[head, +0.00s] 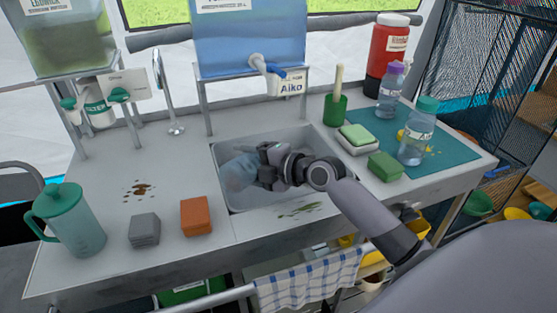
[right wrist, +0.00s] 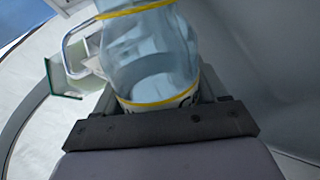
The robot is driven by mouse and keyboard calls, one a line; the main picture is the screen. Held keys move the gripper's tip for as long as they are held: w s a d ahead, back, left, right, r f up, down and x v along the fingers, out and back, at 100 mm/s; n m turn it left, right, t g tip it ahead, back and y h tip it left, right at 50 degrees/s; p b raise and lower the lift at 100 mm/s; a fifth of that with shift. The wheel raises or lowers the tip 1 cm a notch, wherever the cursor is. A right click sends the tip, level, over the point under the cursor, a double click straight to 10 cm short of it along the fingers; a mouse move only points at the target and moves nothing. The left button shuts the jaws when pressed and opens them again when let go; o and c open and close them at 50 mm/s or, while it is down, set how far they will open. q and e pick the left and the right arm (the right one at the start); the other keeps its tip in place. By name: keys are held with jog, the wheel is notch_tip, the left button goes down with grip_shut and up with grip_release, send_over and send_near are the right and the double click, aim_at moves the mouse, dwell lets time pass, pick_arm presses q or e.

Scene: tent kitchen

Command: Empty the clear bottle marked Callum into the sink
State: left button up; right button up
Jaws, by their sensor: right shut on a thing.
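My right gripper (head: 264,165) is shut on a clear bottle (head: 238,175) over the basin of the sink (head: 290,200). In the head view the bottle lies tilted, pointing left, inside the sink's outline. The right wrist view shows the bottle (right wrist: 150,55) between the fingers, with yellow bands and part of a white label (right wrist: 185,97). The gripper hides most of this label, so I cannot read a name. A pale area shows inside the bottle; I cannot tell how much liquid it holds. My left gripper is not in view.
Right of the sink, a purple-capped bottle (head: 390,90) and a teal-capped bottle (head: 416,140) stand on a teal mat (head: 455,152). Sponges (head: 385,167) and a green brush cup (head: 336,110) are close to the basin. A teal pitcher (head: 70,222) stands left. A tap (head: 262,66) hangs behind.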

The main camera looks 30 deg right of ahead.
jog(key=shift+w+d+r+m, duration=0.1)
jog(key=shift+d+r+m, duration=0.05)
jog(key=shift+r+m, duration=0.35)
dwell(0.4)
jog(key=shift+d+y+b, duration=0.1)
jog(key=shift+y+b, duration=0.2)
jog(key=shift+b, duration=0.05)
